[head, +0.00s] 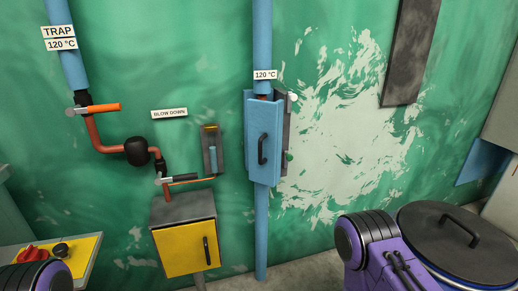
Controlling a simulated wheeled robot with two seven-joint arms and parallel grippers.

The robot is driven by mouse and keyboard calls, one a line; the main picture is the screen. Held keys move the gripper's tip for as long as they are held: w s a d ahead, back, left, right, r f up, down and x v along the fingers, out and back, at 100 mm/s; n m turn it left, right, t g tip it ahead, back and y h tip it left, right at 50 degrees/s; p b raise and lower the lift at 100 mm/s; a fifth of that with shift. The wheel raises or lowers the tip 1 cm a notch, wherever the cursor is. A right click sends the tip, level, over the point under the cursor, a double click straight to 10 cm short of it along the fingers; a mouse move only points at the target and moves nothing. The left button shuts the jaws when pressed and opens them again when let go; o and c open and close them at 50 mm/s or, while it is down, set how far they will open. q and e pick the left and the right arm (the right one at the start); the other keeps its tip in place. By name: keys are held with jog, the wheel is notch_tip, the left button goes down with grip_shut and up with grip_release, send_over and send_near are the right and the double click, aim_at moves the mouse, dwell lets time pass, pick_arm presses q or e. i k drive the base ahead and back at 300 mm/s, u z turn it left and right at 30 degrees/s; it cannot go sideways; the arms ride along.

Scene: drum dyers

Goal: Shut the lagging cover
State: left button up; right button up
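The lagging cover (264,139) is a light blue metal box with a black bar handle (263,149) on its front. It sits around a vertical blue pipe (262,45) on the green wall, at the middle of the head view. A dark grey part with a white knob (293,97) shows along its right side. I cannot tell from this angle how far the cover stands open. Neither gripper is in view; only purple and black links of my arms show at the lower left and lower right, apart from the cover.
A yellow-fronted box (184,251) stands below left of the cover. Red piping (105,145) with an orange-handled valve (95,108) runs at left. A yellow panel with a red knob (30,255) is lower left. A dark round lid (460,242) is lower right.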

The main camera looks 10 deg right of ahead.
aim_at(264, 118)
jog(key=i, duration=0.85)
jog(key=z, duration=0.15)
